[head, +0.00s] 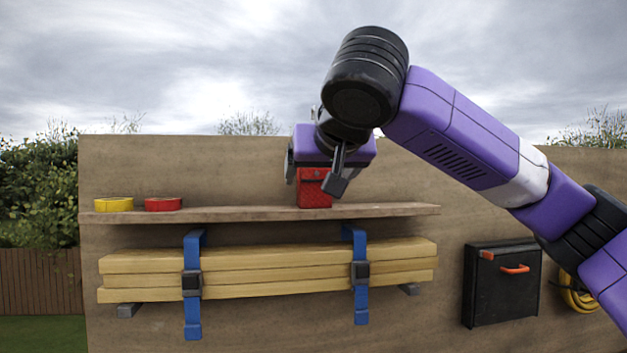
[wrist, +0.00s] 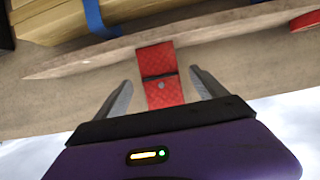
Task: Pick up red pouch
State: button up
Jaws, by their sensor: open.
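The red pouch (head: 314,190) stands on the wooden shelf (head: 250,213) against the tan board, right of the shelf's middle in the head view. My gripper (head: 314,178) is above it, with its fingers pointing down and partly hiding the pouch's upper part. In the wrist view, the pouch (wrist: 160,75) lies between and beyond the two fingertips, with a dark band across it and a small light mark. The open fingers of my gripper (wrist: 160,78) stand on either side of it, with visible gaps and no contact seen.
A yellow tape roll (head: 114,204) and a red tape roll (head: 163,204) lie on the shelf's left part. Below, blue straps (head: 193,310) hold several wooden planks (head: 270,270). A black case (head: 500,284) hangs at right. The shelf between the red roll and the pouch is clear.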

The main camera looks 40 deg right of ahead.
aim_at(317, 175)
jog(key=x, duration=0.1)
jog(key=p+x, duration=0.1)
jog(key=x, duration=0.1)
jog(key=p+x, duration=0.1)
jog(key=shift+w+d+r, duration=0.2)
jog(key=shift+w+r, duration=0.05)
jog(key=shift+r, duration=0.05)
jog(key=shift+w+d+f, duration=0.25)
jog(key=shift+w+f, duration=0.05)
jog(key=shift+w, duration=0.1)
grip_shut()
jog(key=shift+r, duration=0.1)
